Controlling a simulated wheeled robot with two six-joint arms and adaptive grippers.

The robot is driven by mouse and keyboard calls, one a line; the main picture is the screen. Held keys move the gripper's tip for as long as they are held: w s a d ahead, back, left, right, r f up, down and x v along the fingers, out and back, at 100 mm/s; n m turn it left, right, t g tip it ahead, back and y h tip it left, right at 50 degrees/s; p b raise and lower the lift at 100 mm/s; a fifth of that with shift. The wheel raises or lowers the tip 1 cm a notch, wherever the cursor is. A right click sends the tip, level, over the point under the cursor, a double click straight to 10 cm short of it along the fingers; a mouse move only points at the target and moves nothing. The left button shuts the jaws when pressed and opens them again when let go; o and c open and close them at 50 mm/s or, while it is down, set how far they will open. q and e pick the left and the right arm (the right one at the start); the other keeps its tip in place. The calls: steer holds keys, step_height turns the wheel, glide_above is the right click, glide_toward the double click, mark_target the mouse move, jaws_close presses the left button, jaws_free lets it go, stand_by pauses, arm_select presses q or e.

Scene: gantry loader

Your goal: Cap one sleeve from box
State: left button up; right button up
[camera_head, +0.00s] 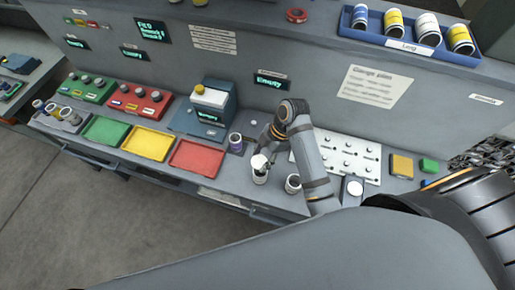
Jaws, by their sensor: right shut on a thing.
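My right gripper (264,153) points down at the bench and is shut on a small white piece (259,161), which looks like a cap. The piece is at the top of a white and dark sleeve (260,177) standing upright on the bench; I cannot tell whether it is seated or only touching. A second short sleeve or cup (293,184) stands just right of it. A purple-marked sleeve (236,143) stands to the left, beside the grey machine. My left gripper is not in view.
A blue box labelled "Long" (413,43) holds several sleeves on the upper shelf. Green (106,131), yellow (147,143) and red (197,157) trays lie empty at left. A grey rack (62,122) holds several sleeves. A white peg plate (340,157) lies behind my right arm.

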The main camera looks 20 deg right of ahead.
mark_target(264, 160)
steer(key=shift+s+d, duration=0.2)
steer(key=shift+s, duration=0.2)
steer(key=shift+f, duration=0.35)
steer(key=shift+w+f, duration=0.2)
steer(key=shift+f, duration=0.45)
steer(key=shift+a+f, duration=0.1)
steer(key=shift+f, duration=0.5)
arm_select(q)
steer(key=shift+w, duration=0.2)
arm_select(e)
steer(key=shift+f, duration=1.6)
steer(key=shift+f, duration=0.15)
steer(key=o, duration=0.9)
